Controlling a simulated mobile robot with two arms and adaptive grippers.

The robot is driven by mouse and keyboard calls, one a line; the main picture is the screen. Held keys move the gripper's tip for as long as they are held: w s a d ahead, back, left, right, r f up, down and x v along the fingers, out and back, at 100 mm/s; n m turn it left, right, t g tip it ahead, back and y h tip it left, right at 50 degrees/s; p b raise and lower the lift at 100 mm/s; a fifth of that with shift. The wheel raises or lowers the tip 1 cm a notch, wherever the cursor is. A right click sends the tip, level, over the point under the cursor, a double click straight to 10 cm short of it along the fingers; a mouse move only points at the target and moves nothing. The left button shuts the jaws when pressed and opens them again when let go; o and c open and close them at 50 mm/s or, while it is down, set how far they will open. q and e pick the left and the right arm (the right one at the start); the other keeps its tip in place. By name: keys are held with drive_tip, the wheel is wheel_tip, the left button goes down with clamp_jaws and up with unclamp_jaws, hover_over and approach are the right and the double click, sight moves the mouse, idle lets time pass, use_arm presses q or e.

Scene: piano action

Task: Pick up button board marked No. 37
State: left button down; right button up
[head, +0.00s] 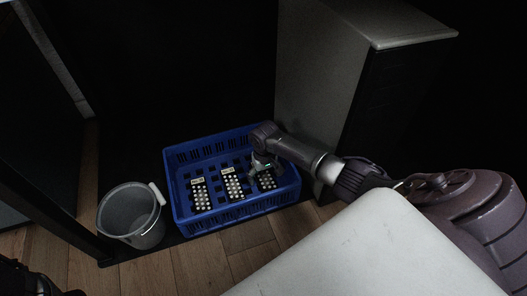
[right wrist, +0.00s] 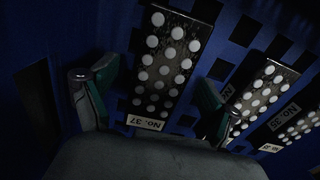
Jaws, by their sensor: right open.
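The button board marked No. 37 is black with rows of white round buttons. In the right wrist view, board No. 37 (right wrist: 163,72) lies in the blue crate with its label upside down in the picture. My right gripper (right wrist: 146,88) is open and empty, one finger at either side of the board, with gaps visible. In the head view, my right gripper (head: 264,168) is over the rightmost board (head: 267,182) and partly hides it. A dark part at the head view's bottom left corner seems to be my left gripper (head: 45,287); its fingers are unclear.
The blue crate (head: 236,214) has raised slotted walls. Two other button boards, a middle one (head: 232,186) and a left one (head: 200,195), lie inside. A grey bucket (head: 130,212) stands left of the crate. A large pale box-like cabinet (head: 320,75) stands behind it.

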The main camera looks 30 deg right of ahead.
drive_tip(key=shift+r, duration=0.1)
drive_tip(key=c, duration=1.4)
drive_tip(key=shift+r, duration=0.1)
